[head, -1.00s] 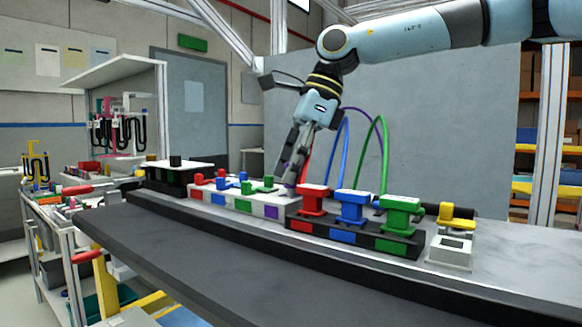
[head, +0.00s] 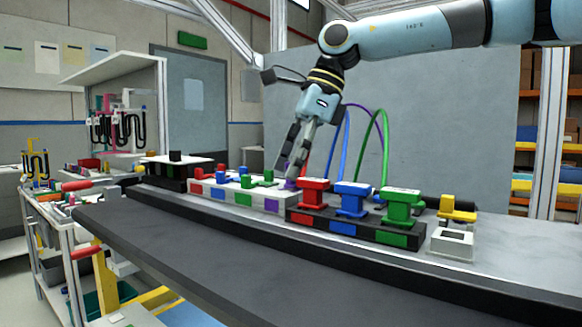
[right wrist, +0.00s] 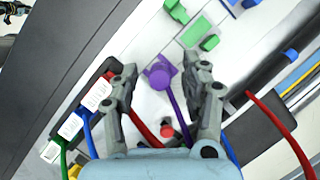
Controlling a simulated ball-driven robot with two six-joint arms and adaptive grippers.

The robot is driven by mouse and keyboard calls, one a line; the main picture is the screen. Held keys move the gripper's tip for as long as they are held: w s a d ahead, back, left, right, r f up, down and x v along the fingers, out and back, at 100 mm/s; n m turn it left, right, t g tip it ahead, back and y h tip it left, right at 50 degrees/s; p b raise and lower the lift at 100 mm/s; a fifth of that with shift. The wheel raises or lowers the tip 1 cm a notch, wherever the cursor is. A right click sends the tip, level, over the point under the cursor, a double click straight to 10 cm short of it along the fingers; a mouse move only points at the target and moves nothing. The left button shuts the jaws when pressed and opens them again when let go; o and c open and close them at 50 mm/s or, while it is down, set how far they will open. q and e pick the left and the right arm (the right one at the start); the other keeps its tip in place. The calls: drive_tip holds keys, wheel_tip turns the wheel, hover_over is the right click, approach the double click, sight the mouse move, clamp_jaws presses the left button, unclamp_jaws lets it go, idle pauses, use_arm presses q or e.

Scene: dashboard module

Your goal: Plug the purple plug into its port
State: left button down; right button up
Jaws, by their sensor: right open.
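The purple plug (head: 289,184) stands at the right end of the white port block (head: 200,188), above its purple mark (head: 271,203). In the right wrist view, the purple plug (right wrist: 161,76) lies between my fingers, with its purple cable running back between them. My right gripper (head: 286,170) is open, its fingertips just above the plug. In the right wrist view, the right gripper (right wrist: 157,68) shows a finger on each side of the plug, with gaps. The port is hidden under the plug; I cannot tell how deep it sits. My left gripper is out of view.
Large red (head: 313,193), blue (head: 350,202) and green (head: 401,207) connectors stand on a black block to the right. Smaller red, blue and green plugs stand on the white block. The dark front strip (head: 180,250) is clear.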

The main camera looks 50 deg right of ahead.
drive_tip(key=v, duration=1.1)
drive_tip(key=shift+s+r, duration=0.1)
drive_tip(key=shift+s, duration=0.05)
